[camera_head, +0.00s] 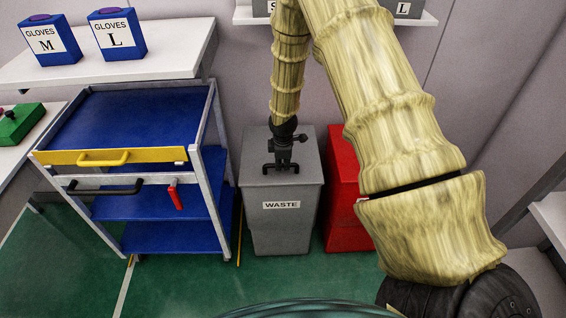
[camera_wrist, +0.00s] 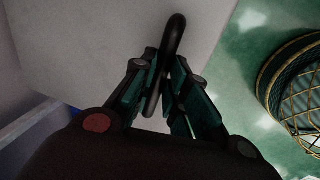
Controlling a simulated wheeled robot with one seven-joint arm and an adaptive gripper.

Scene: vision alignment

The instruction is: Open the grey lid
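The grey lid (camera_head: 258,150) lies flat on top of a grey waste bin (camera_head: 281,222) in the middle of the head view. A black bar handle (camera_head: 270,167) stands on the lid near its front edge. My gripper (camera_head: 282,161) reaches down from above to this handle. In the wrist view, the curved black handle (camera_wrist: 174,38) runs between the two fingers of my gripper (camera_wrist: 166,72). The fingers are close together, one on each side of the bar, and appear closed on it. Exact finger contact is partly hidden. The lid shows no visible gap at the bin.
A red bin (camera_head: 344,235) stands directly right of the grey bin, partly behind my arm. A blue cart (camera_head: 150,207) with a yellow-handled drawer front stands close on the left. Glove boxes (camera_head: 119,36) sit on a white shelf at upper left. Green floor is clear in front.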

